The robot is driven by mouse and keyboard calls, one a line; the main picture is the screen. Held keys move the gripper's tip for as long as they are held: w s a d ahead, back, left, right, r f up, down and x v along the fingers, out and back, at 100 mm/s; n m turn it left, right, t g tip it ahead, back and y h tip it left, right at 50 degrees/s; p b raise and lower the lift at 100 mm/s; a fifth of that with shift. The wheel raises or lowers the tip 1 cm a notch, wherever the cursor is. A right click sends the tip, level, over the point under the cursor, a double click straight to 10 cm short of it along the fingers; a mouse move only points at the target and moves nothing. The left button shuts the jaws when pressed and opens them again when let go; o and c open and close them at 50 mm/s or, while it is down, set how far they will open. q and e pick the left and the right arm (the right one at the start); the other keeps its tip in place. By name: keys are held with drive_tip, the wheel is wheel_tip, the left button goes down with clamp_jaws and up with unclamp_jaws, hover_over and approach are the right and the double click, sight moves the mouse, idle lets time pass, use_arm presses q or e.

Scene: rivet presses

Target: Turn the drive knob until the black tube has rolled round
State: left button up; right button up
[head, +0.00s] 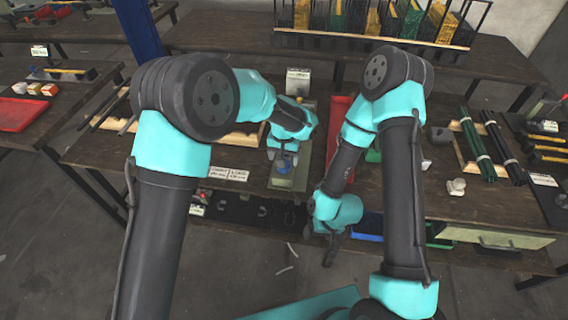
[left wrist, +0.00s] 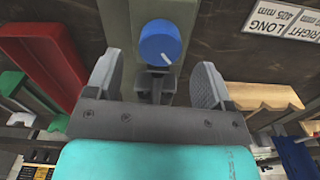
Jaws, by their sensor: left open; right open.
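The blue drive knob (left wrist: 159,42) stands on a grey-green plate (left wrist: 205,22) in the left wrist view, with a pale mark on its lower edge. In the head view the knob (head: 284,163) is small beneath my left gripper (head: 284,150). My left gripper (left wrist: 158,70) is open, its two fingers apart on either side of the knob's near side, not touching it. My right gripper (head: 330,248) is open and empty at the front edge of the bench. Dark tubes (head: 503,148) lie on the right; I cannot tell which tube the knob drives.
Wooden cradles (left wrist: 265,96) and a red tray (left wrist: 42,62) flank the left gripper. Printed length labels (head: 229,173) lie left of the knob. Green tubes (head: 474,140) lie at the right. A filled rack (head: 375,20) stands at the back.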

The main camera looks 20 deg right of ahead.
use_arm(q)
drive_tip(key=shift+f, duration=1.95)
drive_tip(key=shift+c, duration=0.2)
drive_tip(key=c, duration=0.9)
drive_tip(key=shift+n, duration=3.1)
drive_tip(key=o, duration=0.9)
